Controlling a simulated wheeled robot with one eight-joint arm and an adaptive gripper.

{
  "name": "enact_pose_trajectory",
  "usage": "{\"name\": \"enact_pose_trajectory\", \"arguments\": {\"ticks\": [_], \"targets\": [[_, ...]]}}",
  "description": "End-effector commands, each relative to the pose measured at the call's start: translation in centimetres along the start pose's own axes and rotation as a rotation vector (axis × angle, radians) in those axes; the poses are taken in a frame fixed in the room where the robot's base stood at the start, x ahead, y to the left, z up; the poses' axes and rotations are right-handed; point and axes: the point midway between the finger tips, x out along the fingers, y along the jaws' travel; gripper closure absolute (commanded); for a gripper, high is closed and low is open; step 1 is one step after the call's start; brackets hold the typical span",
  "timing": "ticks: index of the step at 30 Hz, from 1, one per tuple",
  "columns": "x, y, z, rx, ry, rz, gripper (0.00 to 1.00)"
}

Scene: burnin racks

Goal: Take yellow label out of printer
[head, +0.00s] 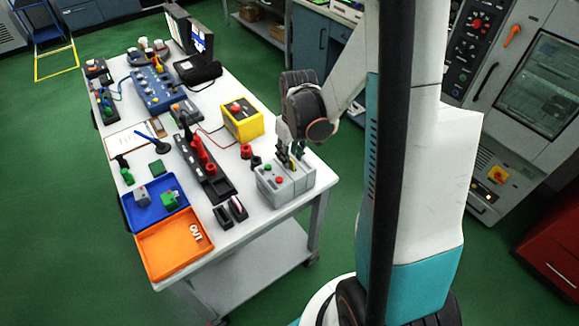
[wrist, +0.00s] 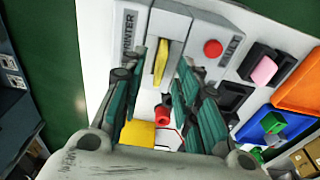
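The grey printer (head: 284,184) stands at the right edge of the white table, with red and green buttons. In the wrist view the printer (wrist: 203,35) carries the words PRINTER and FAULT and a round red button. The yellow label (wrist: 161,60) stands up from a slot in the printer, between my fingers. My gripper (wrist: 163,68) is open, with one teal finger on each side of the label and visible gaps between. In the head view my gripper (head: 290,158) points down at the printer's top; the label is hard to make out there.
A yellow box (head: 242,121) with a red button and a black strip with red parts (head: 205,168) stand left of the printer. A blue tray (head: 155,216) and an orange tray (head: 174,250) lie at the near end.

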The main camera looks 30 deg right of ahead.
Motion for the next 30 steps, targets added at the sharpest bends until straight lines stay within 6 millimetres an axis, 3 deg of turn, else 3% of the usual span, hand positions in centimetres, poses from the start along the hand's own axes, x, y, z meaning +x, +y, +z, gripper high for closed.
{"name": "enact_pose_trajectory", "arguments": {"ticks": [1, 5, 13, 14, 18, 30], "targets": [[1.1, 0.0, -0.1, 0.0, 0.0, 0.0, 0.7], [2.2, 0.0, -0.1, 0.0, 0.0, 0.0, 0.7], [2.4, 0.0, -0.1, 0.0, 0.0, 0.0, 0.7], [2.4, 0.0, -0.1, 0.0, 0.0, 0.0, 0.72], [2.4, 0.0, -0.1, 0.0, 0.0, 0.0, 1.0], [2.3, 0.0, -0.1, 0.0, 0.0, 0.0, 1.0]]}}
